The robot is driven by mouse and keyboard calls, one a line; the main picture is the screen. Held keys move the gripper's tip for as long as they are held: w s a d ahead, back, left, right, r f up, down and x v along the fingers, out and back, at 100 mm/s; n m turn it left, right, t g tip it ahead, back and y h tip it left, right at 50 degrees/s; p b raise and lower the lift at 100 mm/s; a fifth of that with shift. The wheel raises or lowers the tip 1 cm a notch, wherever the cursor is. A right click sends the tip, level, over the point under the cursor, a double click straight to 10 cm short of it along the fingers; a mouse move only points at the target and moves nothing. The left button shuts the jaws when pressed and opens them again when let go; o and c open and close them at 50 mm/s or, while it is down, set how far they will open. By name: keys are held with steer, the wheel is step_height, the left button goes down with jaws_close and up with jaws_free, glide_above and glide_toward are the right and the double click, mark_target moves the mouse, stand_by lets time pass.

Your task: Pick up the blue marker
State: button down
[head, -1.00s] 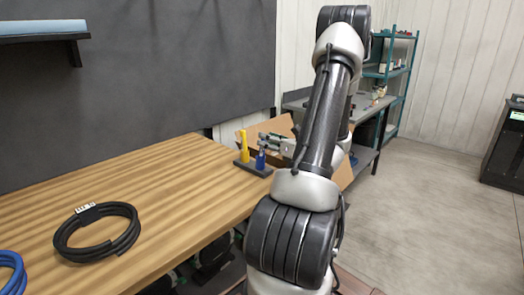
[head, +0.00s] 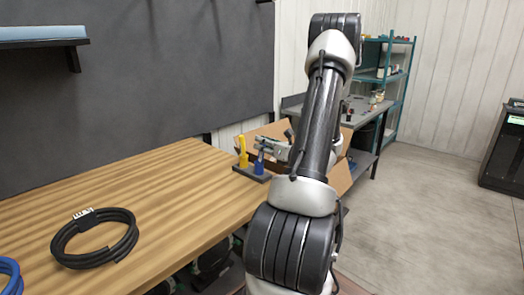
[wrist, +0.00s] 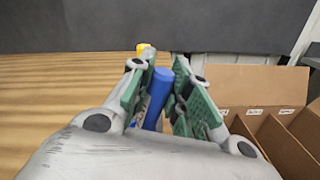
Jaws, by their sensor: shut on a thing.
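The blue marker (head: 259,163) stands upright in a dark holder (head: 247,171) at the far right corner of the wooden workbench. A yellow marker (head: 243,153) stands beside it in the same holder. My gripper (head: 262,147) is at the blue marker's upper part, shut on it. In the wrist view, the blue marker (wrist: 157,92) is between the green-padded fingers of my gripper (wrist: 158,98). The tip of the yellow marker (wrist: 145,49) shows behind the left finger. The holder is hidden in the wrist view.
A cardboard box with compartments (wrist: 262,88) stands right of the workbench (head: 165,190). A black cable coil (head: 95,252) and a blue coil (head: 9,275) lie on the near left. A grey table (head: 352,108) and teal shelf (head: 400,75) stand behind. Open floor is at right.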

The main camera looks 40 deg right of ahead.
step_height(320, 180, up, 10)
stand_by(0.6)
steer(key=shift+a+r+n, duration=0.2)
steer(key=shift+r+n, duration=0.2)
step_height(320, 180, up, 2)
steer(key=a+n, duration=0.2)
steer(key=n, duration=0.1)
glide_above(259, 155)
steer(key=shift+f, duration=3.75)
steer(key=shift+f, duration=0.45)
steer(key=shift+f, duration=0.45)
steer(key=shift+f, duration=0.65)
steer(key=shift+f, duration=0.35)
